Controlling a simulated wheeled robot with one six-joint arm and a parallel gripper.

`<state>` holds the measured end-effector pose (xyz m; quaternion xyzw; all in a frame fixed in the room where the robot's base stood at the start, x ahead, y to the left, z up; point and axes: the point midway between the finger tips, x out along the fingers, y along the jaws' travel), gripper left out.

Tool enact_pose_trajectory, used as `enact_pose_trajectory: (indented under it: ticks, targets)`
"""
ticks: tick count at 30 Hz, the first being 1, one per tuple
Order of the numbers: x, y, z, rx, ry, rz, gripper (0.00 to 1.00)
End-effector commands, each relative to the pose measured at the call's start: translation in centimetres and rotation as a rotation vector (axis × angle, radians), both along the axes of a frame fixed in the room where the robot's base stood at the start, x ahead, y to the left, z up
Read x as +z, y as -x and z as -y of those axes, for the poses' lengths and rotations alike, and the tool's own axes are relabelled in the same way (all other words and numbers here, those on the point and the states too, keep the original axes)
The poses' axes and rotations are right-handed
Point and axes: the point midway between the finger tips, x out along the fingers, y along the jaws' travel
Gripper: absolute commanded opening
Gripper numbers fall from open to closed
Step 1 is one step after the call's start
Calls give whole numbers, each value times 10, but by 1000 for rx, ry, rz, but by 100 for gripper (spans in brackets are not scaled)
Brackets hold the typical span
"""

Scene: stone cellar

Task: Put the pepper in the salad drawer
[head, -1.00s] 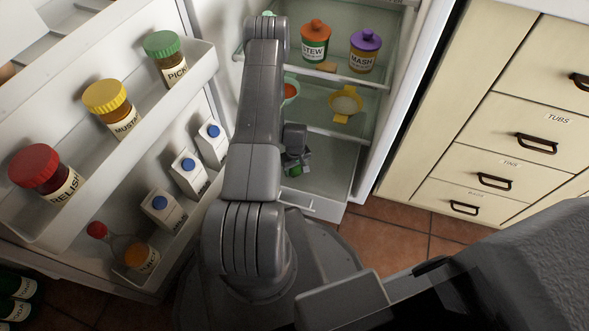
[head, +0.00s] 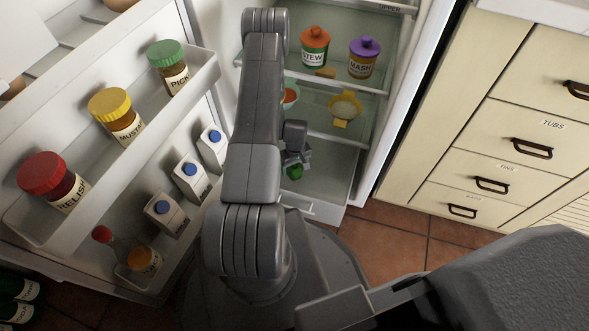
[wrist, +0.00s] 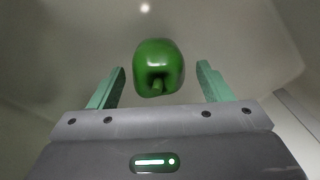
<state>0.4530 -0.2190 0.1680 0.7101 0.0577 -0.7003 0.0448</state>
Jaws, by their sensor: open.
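The green pepper (head: 294,172) is low in the fridge, within the outline of the open salad drawer (head: 335,190). In the wrist view the pepper (wrist: 158,66) lies between the two green fingers, with a gap on each side and its stem end towards me. My gripper (wrist: 161,72) is open around it and not touching it. In the head view my gripper (head: 298,156) points down just above the pepper, partly hidden by my arm. The wrist view shows a pale, plain surface around the pepper. I cannot tell whether the pepper rests on the drawer's floor.
Above the drawer, shelves hold a stew jar (head: 314,48), a mash jar (head: 363,57) and a yellow dish (head: 345,108). The open fridge door at left carries a relish jar (head: 55,182), other jars and several cartons. Cream cabinet drawers (head: 490,160) stand at right.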

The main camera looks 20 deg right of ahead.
Motion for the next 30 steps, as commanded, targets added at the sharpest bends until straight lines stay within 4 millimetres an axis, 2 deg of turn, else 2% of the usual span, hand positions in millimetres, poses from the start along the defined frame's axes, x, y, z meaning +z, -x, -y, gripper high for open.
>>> enact_pose_trajectory:
  ticks: [1, 6, 12, 23, 27, 28, 30]
  targets:
    - [18, -1, 1, 0, 1, 2, 72]
    - [52, 0, 1, 0, 0, 0, 72]
    - [76, 1, 2, 1, 0, 0, 72]
    - [80, 1, 2, 0, 0, -1, 72]
    - [80, 1, 2, 0, 0, -1, 98]
    - [80, 1, 2, 0, 0, -1, 98]
    - [81, 1, 2, 0, 0, -1, 84]
